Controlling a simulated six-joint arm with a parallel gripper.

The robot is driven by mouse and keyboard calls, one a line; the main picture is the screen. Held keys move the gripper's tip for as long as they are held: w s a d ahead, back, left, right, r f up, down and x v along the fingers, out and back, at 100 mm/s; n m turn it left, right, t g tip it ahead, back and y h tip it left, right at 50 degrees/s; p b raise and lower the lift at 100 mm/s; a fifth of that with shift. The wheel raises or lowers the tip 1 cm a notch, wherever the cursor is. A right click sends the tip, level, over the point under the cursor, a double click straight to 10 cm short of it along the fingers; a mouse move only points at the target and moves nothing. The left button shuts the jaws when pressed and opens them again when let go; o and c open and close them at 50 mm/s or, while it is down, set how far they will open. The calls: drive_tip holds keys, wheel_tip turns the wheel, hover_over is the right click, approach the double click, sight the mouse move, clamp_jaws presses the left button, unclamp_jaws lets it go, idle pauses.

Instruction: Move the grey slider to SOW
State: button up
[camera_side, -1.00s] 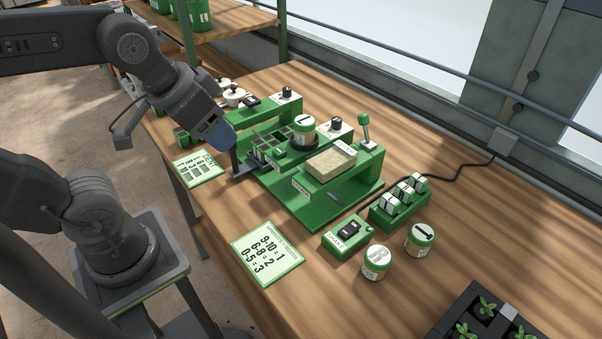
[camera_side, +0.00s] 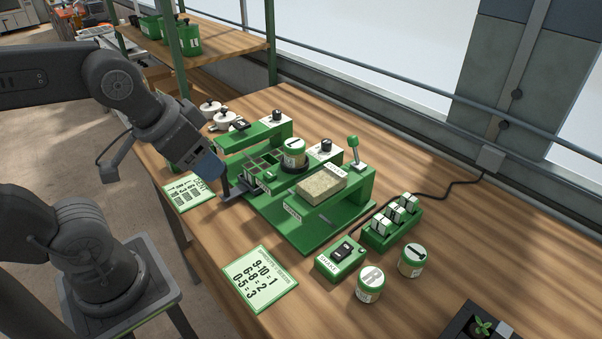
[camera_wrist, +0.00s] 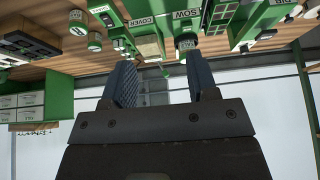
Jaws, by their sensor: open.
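The green machine (camera_side: 312,235) stands on the table, with DIB, SOW and COVER stations in a row. A dark grey upright piece with a flat foot (camera_side: 240,191), apparently the grey slider, is at its left edge beside a green cell tray (camera_side: 262,163). My gripper (camera_side: 217,178) is open just above and left of this piece; I cannot tell whether they touch. The wrist view is upside down and shows both blue-grey fingers (camera_wrist: 160,62) apart, nothing clearly between them.
A tan block (camera_side: 321,186) and a green-knobbed lever (camera_side: 354,149) are at COVER. The SHAKE box (camera_side: 341,257), a vial rack (camera_side: 393,225) and two pots (camera_side: 411,260) stand in front. A number card (camera_side: 259,279) lies left of them. The right side of the table is largely clear.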

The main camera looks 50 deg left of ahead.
drive_tip(key=shift+c, duration=0.2)
drive_tip(key=w+a+n+g, duration=0.3)
drive_tip(key=w+a+n, duration=0.2)
drive_tip(key=a, duration=0.2)
drive_tip(key=w+a+n+g, duration=0.3)
drive_tip(key=w+a+n, duration=0.1)
drive_tip(key=a, duration=0.4)
wheel_tip(320, 180, down, 15)
drive_tip(key=shift+w+r, duration=0.1)
drive_tip(key=shift+r, duration=0.1)
clamp_jaws()
